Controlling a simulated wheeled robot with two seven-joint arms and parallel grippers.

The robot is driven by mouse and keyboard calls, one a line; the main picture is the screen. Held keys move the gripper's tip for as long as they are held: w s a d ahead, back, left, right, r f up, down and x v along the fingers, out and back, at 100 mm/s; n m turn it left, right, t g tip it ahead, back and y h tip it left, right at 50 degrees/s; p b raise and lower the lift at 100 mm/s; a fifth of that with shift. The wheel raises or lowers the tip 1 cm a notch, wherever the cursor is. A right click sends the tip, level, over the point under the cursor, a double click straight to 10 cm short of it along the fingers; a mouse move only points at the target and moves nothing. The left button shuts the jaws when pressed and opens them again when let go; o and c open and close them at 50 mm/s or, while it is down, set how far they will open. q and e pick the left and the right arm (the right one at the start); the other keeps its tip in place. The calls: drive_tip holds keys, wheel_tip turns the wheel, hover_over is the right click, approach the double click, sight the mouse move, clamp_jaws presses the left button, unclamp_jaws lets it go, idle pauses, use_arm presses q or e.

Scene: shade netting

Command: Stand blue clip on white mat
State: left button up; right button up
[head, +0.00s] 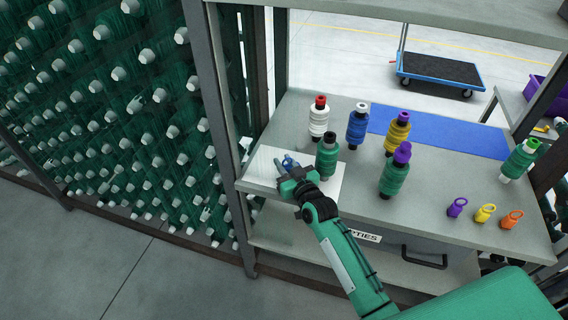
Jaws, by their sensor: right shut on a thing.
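A white mat (262,168) lies at the left end of the grey workbench. My right gripper (287,168) is over the mat, shut on the blue clip (290,160). Only the upper part of the clip shows; the gripper hides the rest. I cannot tell whether the clip touches the mat. My left gripper is not in view.
Several thread spools stand on the bench, with a green one (327,157) close to the right of my gripper. A blue mat (440,132) lies at the back. Purple (457,207), yellow (485,213) and orange (511,219) clips stand at the front right. A post (217,110) rises at the left.

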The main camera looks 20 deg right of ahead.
drive_tip(key=shift+w+f, duration=0.35)
drive_tip(key=shift+f, duration=0.05)
drive_tip(key=o, duration=1)
drive_tip(key=shift+f, duration=0.1)
drive_tip(key=s, duration=0.3)
drive_tip(key=s+d, duration=0.1)
drive_tip(key=s, duration=0.3)
drive_tip(key=s+d+b, duration=0.1)
drive_tip(key=s, duration=0.2)
drive_tip(key=shift+s, duration=0.4)
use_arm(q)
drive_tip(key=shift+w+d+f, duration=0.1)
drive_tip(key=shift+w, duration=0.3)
use_arm(e)
drive_tip(key=shift+s+d+r, duration=0.1)
drive_tip(key=shift+s+r, duration=0.1)
drive_tip(key=shift+s, duration=0.35)
